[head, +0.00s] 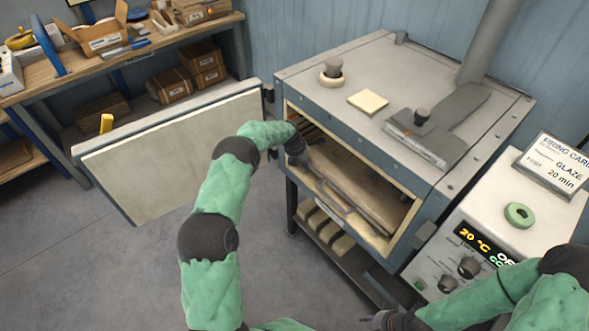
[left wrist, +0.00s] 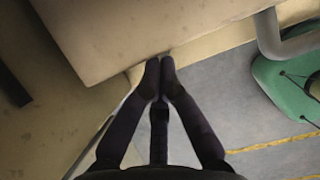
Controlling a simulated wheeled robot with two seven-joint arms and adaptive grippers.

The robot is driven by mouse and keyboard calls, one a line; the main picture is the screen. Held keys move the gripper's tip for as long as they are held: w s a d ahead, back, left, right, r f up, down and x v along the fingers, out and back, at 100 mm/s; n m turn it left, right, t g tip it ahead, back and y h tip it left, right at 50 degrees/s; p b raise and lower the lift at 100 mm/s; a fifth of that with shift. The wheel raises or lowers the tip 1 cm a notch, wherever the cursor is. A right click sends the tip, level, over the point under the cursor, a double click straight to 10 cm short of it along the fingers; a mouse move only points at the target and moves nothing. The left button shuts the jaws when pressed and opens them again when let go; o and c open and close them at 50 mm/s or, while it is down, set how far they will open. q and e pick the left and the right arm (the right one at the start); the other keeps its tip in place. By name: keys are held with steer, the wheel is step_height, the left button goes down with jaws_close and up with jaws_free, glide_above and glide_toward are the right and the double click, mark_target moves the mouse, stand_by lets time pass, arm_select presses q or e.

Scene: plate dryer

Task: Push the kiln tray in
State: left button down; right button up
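The kiln (head: 440,170) stands at centre right, with its chamber open at the front. The kiln tray (head: 362,187) is a flat brown slab inside the chamber, with a grey handle (head: 335,197) at its front. It also fills the top of the left wrist view (left wrist: 170,30). My left gripper (head: 303,160) is at the left side of the opening. In the left wrist view its fingertips (left wrist: 160,66) are together, with nothing seen between them, right at the tray's edge; I cannot tell whether they touch. My right gripper (head: 378,320) is low at the bottom, partly hidden by its arm.
The kiln door (head: 180,150) is swung wide open to the left, beside my left arm. A control box (head: 470,255) stands right of the kiln. Bricks (head: 325,232) lie on the shelf below. A workbench (head: 150,40) is at the back left.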

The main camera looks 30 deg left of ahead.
mark_target(310, 157)
arm_select(q)
steer(key=shift+w+d+r, duration=0.1)
steer(key=shift+w+d, duration=0.2)
steer(key=shift+w, duration=0.45)
steer(key=shift+w+d, duration=0.25)
steer(key=shift+w, duration=0.45)
arm_select(e)
steer(key=shift+f, duration=0.35)
